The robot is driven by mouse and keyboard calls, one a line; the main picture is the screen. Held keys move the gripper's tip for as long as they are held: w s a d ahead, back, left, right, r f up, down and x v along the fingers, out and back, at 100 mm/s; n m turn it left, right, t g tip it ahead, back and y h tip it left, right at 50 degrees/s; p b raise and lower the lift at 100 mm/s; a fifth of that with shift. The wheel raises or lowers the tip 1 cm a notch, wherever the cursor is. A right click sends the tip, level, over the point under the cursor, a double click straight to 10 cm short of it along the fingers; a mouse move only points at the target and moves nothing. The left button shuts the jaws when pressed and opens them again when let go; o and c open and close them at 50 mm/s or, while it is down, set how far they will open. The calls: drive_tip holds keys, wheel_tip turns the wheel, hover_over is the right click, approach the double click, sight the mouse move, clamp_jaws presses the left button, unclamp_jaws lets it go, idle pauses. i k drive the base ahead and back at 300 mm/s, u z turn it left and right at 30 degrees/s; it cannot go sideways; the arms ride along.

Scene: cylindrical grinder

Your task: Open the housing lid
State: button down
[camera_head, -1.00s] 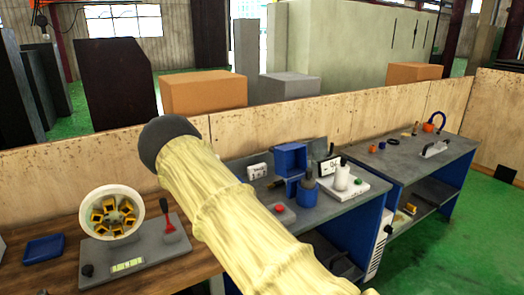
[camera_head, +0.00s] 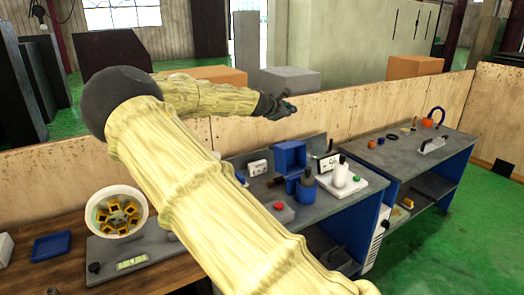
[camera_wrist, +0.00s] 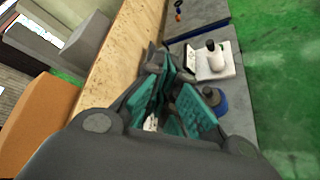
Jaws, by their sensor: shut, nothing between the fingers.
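No part is clearly recognisable as the housing lid. A blue box-shaped unit (camera_head: 289,157) stands on the grey-topped workbench; it could be the housing, but I cannot tell. My gripper (camera_head: 288,105) is raised in front of the wooden partition, above and behind the blue unit in the head view and apart from it. In the wrist view, my gripper (camera_wrist: 168,64) shows its teal finger pads close together with nothing held. The fingers hide part of the bench there, and the blue unit cannot be made out.
A dark blue bottle (camera_head: 307,188) and a white bottle (camera_head: 340,174) on a white scale (camera_head: 352,187) stand beside the unit. A red button box (camera_head: 279,208) is in front. A white bowl (camera_head: 117,212) with yellow-black parts is at left. The wooden partition (camera_head: 345,118) runs behind.

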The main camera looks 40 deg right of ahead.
sight(290, 156)
drive_tip(key=i, duration=1)
